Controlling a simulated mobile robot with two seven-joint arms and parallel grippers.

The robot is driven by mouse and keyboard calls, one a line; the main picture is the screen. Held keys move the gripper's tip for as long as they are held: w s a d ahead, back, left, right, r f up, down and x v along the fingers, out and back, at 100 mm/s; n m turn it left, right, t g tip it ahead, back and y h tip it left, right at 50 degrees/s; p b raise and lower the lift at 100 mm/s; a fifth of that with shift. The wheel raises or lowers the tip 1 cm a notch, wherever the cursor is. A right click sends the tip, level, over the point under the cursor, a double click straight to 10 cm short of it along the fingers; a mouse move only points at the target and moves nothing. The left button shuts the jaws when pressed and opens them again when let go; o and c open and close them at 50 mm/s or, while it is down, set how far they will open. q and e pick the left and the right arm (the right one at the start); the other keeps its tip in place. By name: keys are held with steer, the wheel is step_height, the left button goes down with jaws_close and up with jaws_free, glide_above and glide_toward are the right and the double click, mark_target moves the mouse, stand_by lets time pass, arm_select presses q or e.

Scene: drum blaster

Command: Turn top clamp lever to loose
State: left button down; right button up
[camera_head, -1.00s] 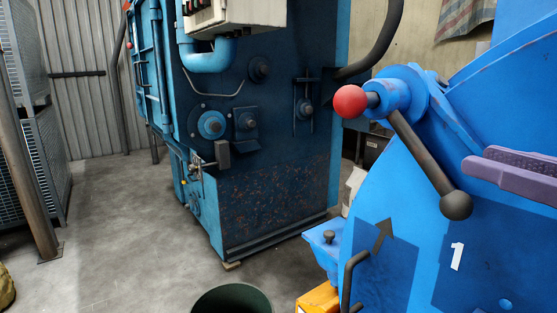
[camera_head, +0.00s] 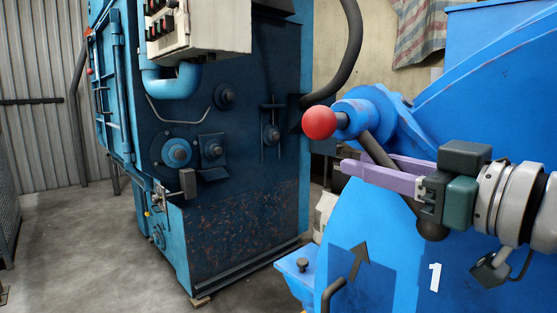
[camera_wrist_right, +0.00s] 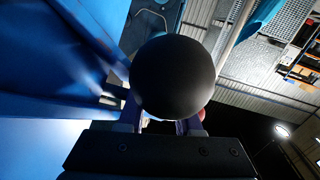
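The top clamp lever (camera_head: 373,147) is a dark rod on the blue drum blaster's hub. It slants down to the right, with a red ball (camera_head: 319,122) at the hub and a black ball (camera_head: 432,231) at its lower end. My right gripper (camera_head: 360,164) reaches in from the right with purple fingers at the rod, one in front and one behind. In the right wrist view the black ball (camera_wrist_right: 172,77) fills the middle and hides the rod. The fingers show apart on either side below it, so the gripper looks open. My left gripper is not in view.
The blue drum blaster body (camera_head: 400,270) fills the right side, with an arrow and a "1" on it. A second blue machine (camera_head: 240,200) with a white control box (camera_head: 200,28) stands at the left. Bare grey floor (camera_head: 80,240) lies at lower left.

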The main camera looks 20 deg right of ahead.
steer(key=shift+w+a, duration=0.1)
steer(key=shift+w, duration=0.35)
jaws_close()
stand_by(1.2)
